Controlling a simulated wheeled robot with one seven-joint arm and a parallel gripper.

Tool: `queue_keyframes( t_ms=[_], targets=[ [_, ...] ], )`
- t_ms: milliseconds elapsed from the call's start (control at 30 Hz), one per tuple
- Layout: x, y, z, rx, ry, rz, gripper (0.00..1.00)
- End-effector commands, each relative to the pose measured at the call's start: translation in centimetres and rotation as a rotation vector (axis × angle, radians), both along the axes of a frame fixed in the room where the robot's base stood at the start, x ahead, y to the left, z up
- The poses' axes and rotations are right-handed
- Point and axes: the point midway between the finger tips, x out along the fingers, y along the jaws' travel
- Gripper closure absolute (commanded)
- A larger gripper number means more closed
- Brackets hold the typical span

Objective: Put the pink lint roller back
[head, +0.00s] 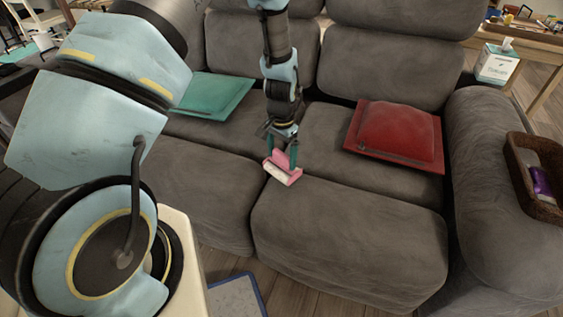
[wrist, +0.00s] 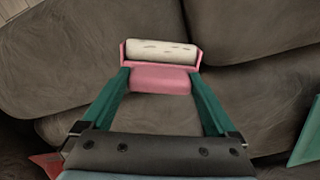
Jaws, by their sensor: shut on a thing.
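The pink lint roller (head: 284,171) has a pink handle and frame and a whitish roll. My gripper (head: 283,150) is shut on it, above or at the grey sofa seat near the gap between cushions. In the wrist view the lint roller (wrist: 160,52) shows between the green fingers of my gripper (wrist: 160,82), with its pink handle between the fingertips and its roll pointing away from me. I cannot tell whether the roller touches the seat.
A grey sofa (head: 330,215) fills the middle. A red cushion (head: 398,135) lies right, a green cushion (head: 212,95) left. A wicker basket (head: 522,180) with a purple item sits on the right armrest. A tissue box (head: 497,62) stands on a wooden table (head: 540,45) behind.

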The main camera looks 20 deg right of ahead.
Motion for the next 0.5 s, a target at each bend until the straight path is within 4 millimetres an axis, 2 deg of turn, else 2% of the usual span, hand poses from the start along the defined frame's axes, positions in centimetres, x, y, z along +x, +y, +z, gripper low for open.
queue_keyframes(
  t_ms=[100,200,500],
  targets=[
    [0.0,0.1,-1.9,0.002,0.002,0.0,0.51],
    [0.0,0.1,-2.7,0.002,0.001,0.0,0.51],
    [0.0,0.0,-2.9,0.0,0.0,0.0,0.51]
  ],
)
